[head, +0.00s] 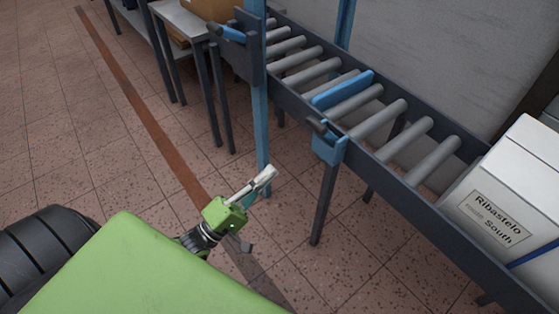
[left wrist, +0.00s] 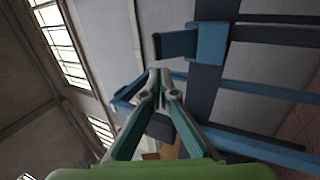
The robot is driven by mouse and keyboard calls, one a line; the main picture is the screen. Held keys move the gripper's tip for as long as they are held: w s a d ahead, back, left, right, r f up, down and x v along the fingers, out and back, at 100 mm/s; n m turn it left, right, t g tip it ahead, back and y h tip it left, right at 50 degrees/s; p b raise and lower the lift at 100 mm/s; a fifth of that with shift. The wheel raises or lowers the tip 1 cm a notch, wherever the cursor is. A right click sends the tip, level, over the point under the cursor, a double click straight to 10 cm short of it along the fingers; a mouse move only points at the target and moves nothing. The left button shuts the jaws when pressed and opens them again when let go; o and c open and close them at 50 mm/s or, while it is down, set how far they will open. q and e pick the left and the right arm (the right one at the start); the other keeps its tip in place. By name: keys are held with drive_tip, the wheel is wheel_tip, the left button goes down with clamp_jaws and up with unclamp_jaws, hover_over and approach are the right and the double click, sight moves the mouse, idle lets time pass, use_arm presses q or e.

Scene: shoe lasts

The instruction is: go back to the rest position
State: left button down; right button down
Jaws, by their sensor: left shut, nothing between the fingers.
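My left gripper (head: 264,179) is in the lower middle of the head view, raised over the tiled floor. Its green body has pale fingers that point up and to the right. It stands apart from the conveyor. In the left wrist view the fingertips of my left gripper (left wrist: 157,84) meet, with nothing between them. My right gripper is in neither view.
A roller conveyor (head: 424,205) with dark rails and blue brackets runs from top middle to lower right. A white box (head: 505,190) labelled "Ribastelo" stands on its right end. A grey table (head: 180,20) is at the top left. The tiled floor (head: 60,130) at left is clear.

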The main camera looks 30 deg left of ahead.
use_arm(q)
drive_tip(key=shift+s+a+f, duration=0.15)
drive_tip(key=shift+s+f, duration=0.15)
drive_tip(key=shift+s, duration=0.15)
idle(0.3)
